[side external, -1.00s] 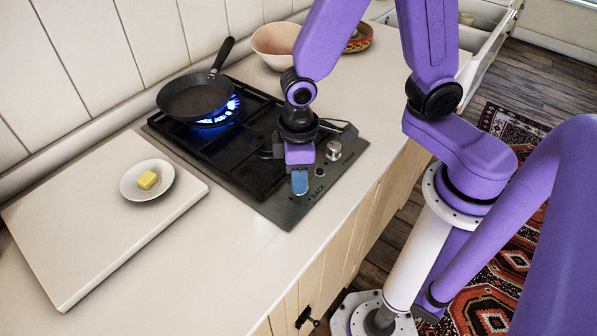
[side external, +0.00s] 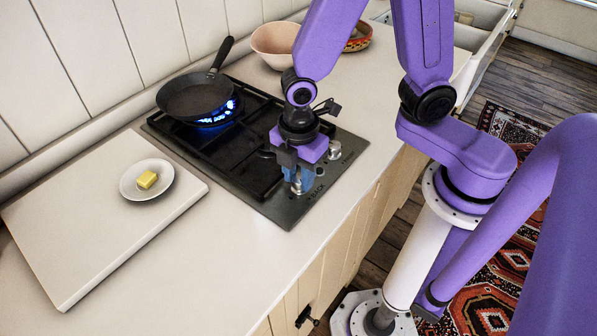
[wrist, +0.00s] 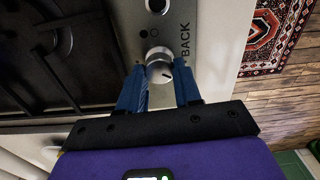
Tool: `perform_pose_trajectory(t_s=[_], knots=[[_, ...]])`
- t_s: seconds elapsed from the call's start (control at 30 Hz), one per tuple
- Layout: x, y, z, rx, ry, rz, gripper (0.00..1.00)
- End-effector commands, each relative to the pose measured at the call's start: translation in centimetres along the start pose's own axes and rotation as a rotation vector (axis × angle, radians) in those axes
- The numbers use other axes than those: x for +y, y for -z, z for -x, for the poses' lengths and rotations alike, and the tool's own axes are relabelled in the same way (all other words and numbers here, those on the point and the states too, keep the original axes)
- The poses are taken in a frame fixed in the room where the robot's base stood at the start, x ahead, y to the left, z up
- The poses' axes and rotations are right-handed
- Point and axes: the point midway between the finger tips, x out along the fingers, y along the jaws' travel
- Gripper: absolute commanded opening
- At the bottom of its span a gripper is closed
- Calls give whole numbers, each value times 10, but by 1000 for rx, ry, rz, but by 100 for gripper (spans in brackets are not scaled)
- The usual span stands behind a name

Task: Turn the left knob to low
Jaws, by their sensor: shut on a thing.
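The left knob (wrist: 157,66), silver and round, sits between my gripper's two blue fingers (wrist: 159,72) in the wrist view. A dark pointer line shows on its face. My gripper (side external: 304,182) is shut on this knob, at the front near corner of the black hob (side external: 292,212) in the side view. Part of the knob (side external: 297,186) shows between the fingers. The other silver knob (side external: 334,149) stands apart, farther along the panel; it also shows at the top of the wrist view (wrist: 156,5). A blue flame (side external: 218,115) burns under the pan.
A dark frying pan (side external: 196,96) sits on the back burner. A white board (side external: 85,235) with a plate (side external: 130,190) of butter (side external: 147,180) lies to the left. Bowls (side external: 275,45) stand behind. The front counter strip is clear.

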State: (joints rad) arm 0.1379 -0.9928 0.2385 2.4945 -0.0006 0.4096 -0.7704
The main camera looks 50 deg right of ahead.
Motion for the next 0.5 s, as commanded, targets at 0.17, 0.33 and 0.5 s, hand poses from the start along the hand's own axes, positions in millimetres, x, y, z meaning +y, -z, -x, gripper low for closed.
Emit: perform_pose_trajectory(t_s=[0.17,0.33,0.5], knots=[[0,1,1,3,-3,120,3],[0,1,1,3,-3,199,3],[0,1,1,4,-4,245,3]])
